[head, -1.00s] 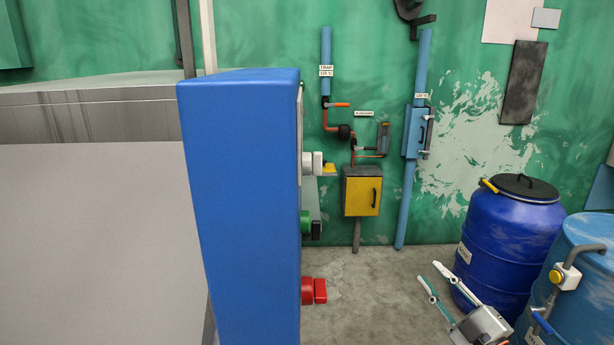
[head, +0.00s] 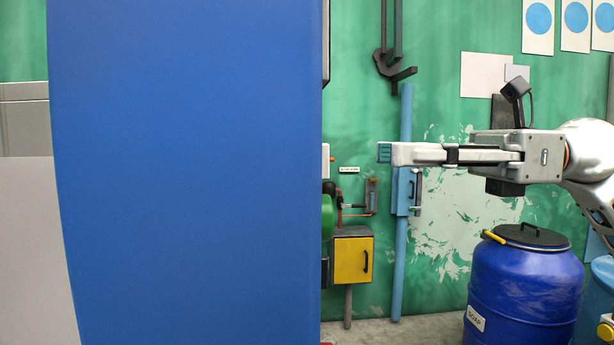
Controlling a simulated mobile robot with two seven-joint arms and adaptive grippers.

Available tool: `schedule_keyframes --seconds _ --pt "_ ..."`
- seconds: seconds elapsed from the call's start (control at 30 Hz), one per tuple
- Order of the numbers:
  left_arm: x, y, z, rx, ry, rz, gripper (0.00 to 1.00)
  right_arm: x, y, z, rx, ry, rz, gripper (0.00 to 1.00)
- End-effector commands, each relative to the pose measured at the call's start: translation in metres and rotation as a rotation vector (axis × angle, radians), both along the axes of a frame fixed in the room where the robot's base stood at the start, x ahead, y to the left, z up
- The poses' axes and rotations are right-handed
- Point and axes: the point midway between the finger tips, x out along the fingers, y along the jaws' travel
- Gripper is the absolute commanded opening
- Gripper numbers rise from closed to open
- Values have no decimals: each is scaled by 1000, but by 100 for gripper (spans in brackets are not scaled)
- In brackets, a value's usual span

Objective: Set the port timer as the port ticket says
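A tall blue cabinet (head: 185,180) fills the left and middle, seen from its side. A sliver of red shows at the bottom edge. The timer's setting cannot be read from here, and no port ticket can be made out. My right gripper (head: 386,152) reaches in from the right, level, its fingertips pointing left toward the cabinet's right face and apart from it. I see it side-on, so its opening is hidden. My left gripper is out of view.
A blue drum (head: 525,285) with a black lid stands at the lower right, a lighter blue drum (head: 603,270) beside it. A yellow box (head: 353,260) and a blue pipe (head: 399,265) are on the green wall. Cards with blue circles (head: 540,18) hang top right.

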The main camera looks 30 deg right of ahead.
Motion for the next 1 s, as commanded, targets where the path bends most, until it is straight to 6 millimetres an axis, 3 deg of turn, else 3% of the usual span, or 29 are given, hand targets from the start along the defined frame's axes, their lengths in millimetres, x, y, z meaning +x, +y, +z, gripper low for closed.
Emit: schedule_keyframes --seconds 0.53,1.0 --pt "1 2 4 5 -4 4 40 20 48 3 -13 -7 -6 25" --pt "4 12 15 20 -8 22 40 26 62 8 -3 -15 -4 25"
